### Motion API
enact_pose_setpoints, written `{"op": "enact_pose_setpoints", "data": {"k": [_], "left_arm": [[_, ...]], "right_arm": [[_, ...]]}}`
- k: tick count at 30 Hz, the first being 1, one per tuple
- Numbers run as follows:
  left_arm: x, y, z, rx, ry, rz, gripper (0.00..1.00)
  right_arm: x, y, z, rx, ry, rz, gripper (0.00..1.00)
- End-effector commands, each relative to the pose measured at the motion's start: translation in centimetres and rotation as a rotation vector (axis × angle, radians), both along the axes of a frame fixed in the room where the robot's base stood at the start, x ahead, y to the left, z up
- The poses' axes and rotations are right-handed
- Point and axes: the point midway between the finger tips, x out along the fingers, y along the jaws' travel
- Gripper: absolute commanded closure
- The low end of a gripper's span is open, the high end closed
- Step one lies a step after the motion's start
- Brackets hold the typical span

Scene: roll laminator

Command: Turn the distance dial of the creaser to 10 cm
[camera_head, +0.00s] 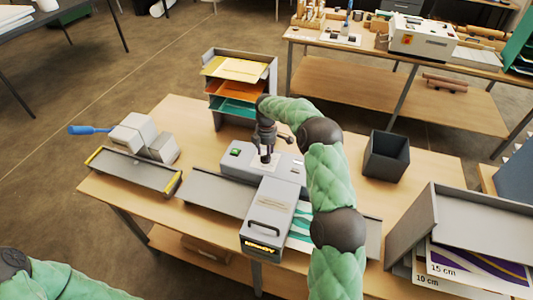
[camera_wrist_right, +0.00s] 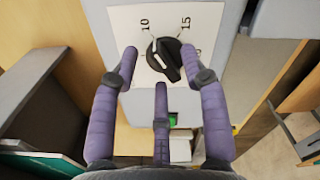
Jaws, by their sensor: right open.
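The grey creaser (camera_head: 268,212) stands on the wooden table in the head view, with a green button on its left part. Its black distance dial (camera_wrist_right: 168,60) sits on a white plate in the right wrist view, with the labels 10 at upper left and 15 at upper right. A third label is mostly hidden behind a finger. I cannot tell which label the dial points to. My right gripper (camera_head: 267,150) is above the plate; its open fingers (camera_wrist_right: 160,62) are spread around the dial, and I cannot tell if they touch it. My left gripper is out of view.
A paper tray rack (camera_head: 238,85) stands behind the creaser and a dark open bin (camera_head: 386,155) to its right. Grey boxes (camera_head: 133,134) and a trimmer-like board (camera_head: 132,170) lie at left. A grey tray with sheets marked 10 cm and 15 cm (camera_head: 462,262) is at right.

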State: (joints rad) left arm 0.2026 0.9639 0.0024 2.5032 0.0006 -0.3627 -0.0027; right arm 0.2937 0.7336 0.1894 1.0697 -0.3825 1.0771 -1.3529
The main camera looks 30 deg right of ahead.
Motion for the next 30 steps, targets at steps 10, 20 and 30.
{"op": "enact_pose_setpoints", "data": {"k": [10, 20, 30], "left_arm": [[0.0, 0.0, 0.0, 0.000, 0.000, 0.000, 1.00], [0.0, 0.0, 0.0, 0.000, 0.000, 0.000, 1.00], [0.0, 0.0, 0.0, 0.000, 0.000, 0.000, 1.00]], "right_arm": [[0.1, 0.0, 6.5, -0.001, -0.006, 0.000, 0.55], [0.1, 0.0, 10.8, 0.000, -0.003, 0.000, 0.55], [0.1, 0.0, 11.3, 0.000, -0.002, 0.000, 0.55]]}}
